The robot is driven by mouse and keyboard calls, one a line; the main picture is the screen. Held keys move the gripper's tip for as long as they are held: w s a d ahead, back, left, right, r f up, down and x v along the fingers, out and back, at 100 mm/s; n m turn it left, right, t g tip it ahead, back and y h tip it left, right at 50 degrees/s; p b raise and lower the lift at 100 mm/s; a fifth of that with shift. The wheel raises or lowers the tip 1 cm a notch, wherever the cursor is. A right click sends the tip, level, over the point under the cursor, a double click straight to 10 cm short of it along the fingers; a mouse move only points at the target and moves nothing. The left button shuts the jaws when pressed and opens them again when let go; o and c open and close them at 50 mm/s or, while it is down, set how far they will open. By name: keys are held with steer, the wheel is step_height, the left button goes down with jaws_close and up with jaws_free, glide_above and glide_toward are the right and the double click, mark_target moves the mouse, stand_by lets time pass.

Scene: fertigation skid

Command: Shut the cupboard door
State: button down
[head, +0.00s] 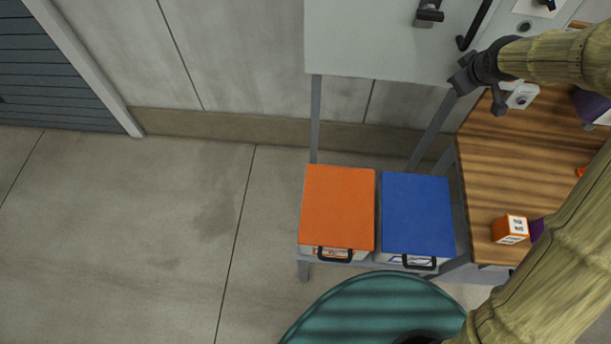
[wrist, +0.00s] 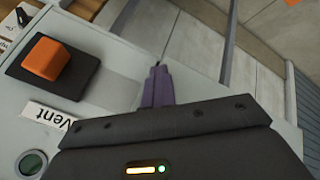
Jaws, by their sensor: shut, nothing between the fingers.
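A light grey cupboard (head: 375,40) stands on grey legs against the wall at the top of the head view. Its front carries a dark latch (head: 428,14) and a black bar handle (head: 474,24). The picture cuts off its top, and I cannot tell how far the door stands open. My gripper (head: 464,78) is at the cupboard's lower right edge in the head view. In the wrist view its fingers (wrist: 158,84) are together and empty, in front of a pale grey panel (wrist: 115,85). I cannot tell whether they touch it.
The panel bears an orange switch (wrist: 47,60), a Vent label (wrist: 52,117) and a green button (wrist: 32,163). Orange (head: 338,205) and blue (head: 416,213) lidded boxes sit below the cupboard. A wooden worktop (head: 500,165) with an orange-white box (head: 510,229) is right. Floor at left is clear.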

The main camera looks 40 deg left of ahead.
steer(key=shift+w+a+r+n+y, duration=0.25)
steer(key=shift+a+r+n+y, duration=0.05)
steer(key=shift+r, duration=0.2)
stand_by(0.3)
steer(key=s+d+r, duration=0.5)
steer(key=d+r, duration=0.2)
steer(key=d, duration=0.1)
steer(key=shift+s+d+b, duration=0.15)
steer(key=shift+d+b, duration=0.25)
steer(key=shift+b, duration=0.05)
stand_by(0.4)
steer(key=shift+a, duration=0.1)
steer(key=shift+s, duration=0.15)
